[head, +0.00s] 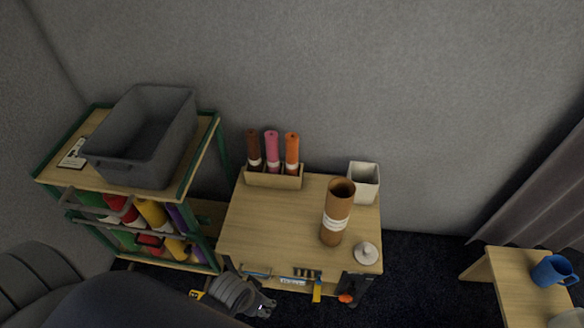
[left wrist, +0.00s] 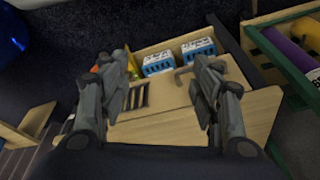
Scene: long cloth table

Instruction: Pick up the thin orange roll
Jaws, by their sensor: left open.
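The thin orange roll (head: 292,148) stands upright at the right end of a small wooden holder (head: 273,180) at the back left of the wooden table. A pink roll (head: 271,147) and a dark brown roll (head: 253,147) stand beside it. A pale band wraps the orange roll's lower part. My left gripper (head: 266,306) is low in the head view, by the table's front edge, well apart from the roll. In the left wrist view my left gripper (left wrist: 163,88) is open with nothing between its fingers; the orange roll is not seen there. My right gripper is not in view.
A wide brown tube (head: 334,232), a white square pot (head: 364,183) and a pale round lid (head: 366,253) stand on the table's right half. A shelf with a grey bin (head: 140,140) stands left. The table's left middle (head: 255,225) is clear. Tools hang along its front.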

